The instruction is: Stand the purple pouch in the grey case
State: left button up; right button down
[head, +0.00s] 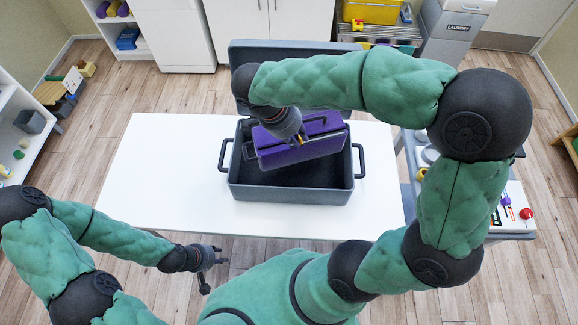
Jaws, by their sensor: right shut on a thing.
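The purple pouch (308,150) is a box-like pouch with a dark strap or handle on top. It is held tilted over the open grey case (290,196), its lower edge within the outline of the case's opening; I cannot tell how deep it is. The case stands on the white table with its lid (290,50) raised at the back and a handle at each side. My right gripper (301,138) is shut on the pouch from above, its fingertips partly hidden. My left gripper (212,266) is open and empty, in front of the table's near edge.
The white table (160,180) is clear to the left of the case and in a strip to its right. A grey cart (510,215) with small coloured items stands close to the table's right side. Shelves and cabinets line the walls.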

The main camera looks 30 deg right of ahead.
aim_at(284, 157)
jog(key=shift+n, duration=0.3)
jog(key=a+f, duration=0.1)
jog(key=f, duration=0.2)
jog(key=w+f, duration=0.1)
jog(key=f, duration=0.3)
jog(key=w+a+f, duration=0.1)
jog(key=f, duration=0.2)
jog(key=shift+a+f+b, duration=0.25)
jog(key=shift+a+b, duration=0.05)
jog(key=shift+f, duration=0.1)
jog(key=c, duration=1.2)
grip_release()
